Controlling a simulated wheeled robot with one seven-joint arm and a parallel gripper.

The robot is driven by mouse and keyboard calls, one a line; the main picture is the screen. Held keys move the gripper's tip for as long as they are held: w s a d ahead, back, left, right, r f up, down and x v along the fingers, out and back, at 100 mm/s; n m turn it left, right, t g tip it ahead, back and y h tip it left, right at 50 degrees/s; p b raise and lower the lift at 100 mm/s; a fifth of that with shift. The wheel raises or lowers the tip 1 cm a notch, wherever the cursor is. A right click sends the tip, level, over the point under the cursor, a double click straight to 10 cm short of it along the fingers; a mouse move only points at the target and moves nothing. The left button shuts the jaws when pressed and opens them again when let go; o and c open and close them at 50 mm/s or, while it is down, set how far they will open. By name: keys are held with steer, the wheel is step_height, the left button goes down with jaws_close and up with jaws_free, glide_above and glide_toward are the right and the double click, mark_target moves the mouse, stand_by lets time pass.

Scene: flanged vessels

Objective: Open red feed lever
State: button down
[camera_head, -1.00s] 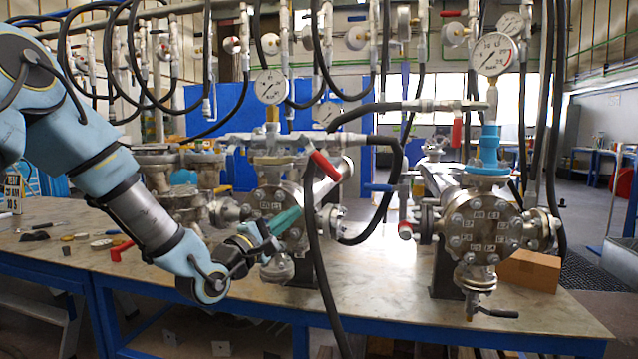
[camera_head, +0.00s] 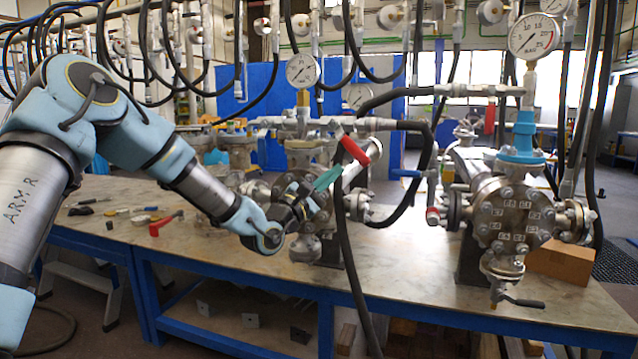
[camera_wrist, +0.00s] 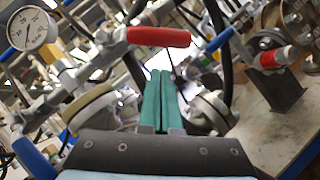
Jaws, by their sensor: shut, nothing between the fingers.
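A red lever (camera_head: 354,150) sits on the pipework at the front of the middle flanged vessel (camera_head: 303,190), tilted down to the right. In the wrist view the red lever (camera_wrist: 158,37) lies nearly level, just beyond the fingertips. My gripper (camera_head: 330,176) has green fingers and is shut and empty. It is just below and left of the lever in the head view. In the wrist view the closed fingers (camera_wrist: 160,74) point at the lever's underside; I cannot tell whether they touch it.
A black hose (camera_head: 349,265) hangs right beside the lever and gripper. Loose tools and a red-handled tool (camera_head: 165,224) lie on the bench at left.

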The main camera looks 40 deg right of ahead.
mark_target(358, 155)
steer(key=shift+s+d+r, duration=0.35)
steer(key=shift+s+r, duration=0.05)
steer(key=shift+r, duration=0.15)
steer(key=shift+s+d+r, duration=0.35)
steer(key=shift+r, duration=0.15)
steer(key=shift+s+d+r+n+t, duration=0.15)
steer(key=shift+s+d+n+t, duration=0.2)
steer(key=shift+n, duration=0.45)
steer(key=n+t, duration=0.1)
steer(key=s+n+t+b, duration=0.1)
steer(key=n, duration=0.1)
steer(key=r+n+t, duration=0.1)
steer(key=shift+s+d+r+h, duration=0.1)
steer(key=shift+s+d+h, duration=0.2)
steer(key=shift+s+d, duration=0.1)
steer(key=shift+s+d+r+n+t+y+b, duration=0.35)
steer(key=shift+r+n+t+b, duration=0.35)
steer(key=shift+n+t, duration=0.7)
steer(key=shift+s+d+r+n+t+y+b, duration=0.1)
steer(key=shift+s+r+n+t+y+b, duration=0.5)
steer(key=shift+n, duration=1.35)
steer(key=shift+s+d+r+n+t+y+b, duration=0.1)
steer(key=shift+d+r+n+t+y+b, duration=0.15)
steer(key=shift+r+n+t+b, duration=0.9)
steer(key=shift+f+n+t+p, duration=0.3)
steer(key=shift+f+n+p, duration=0.1)
steer(key=shift+f+n, duration=0.1)
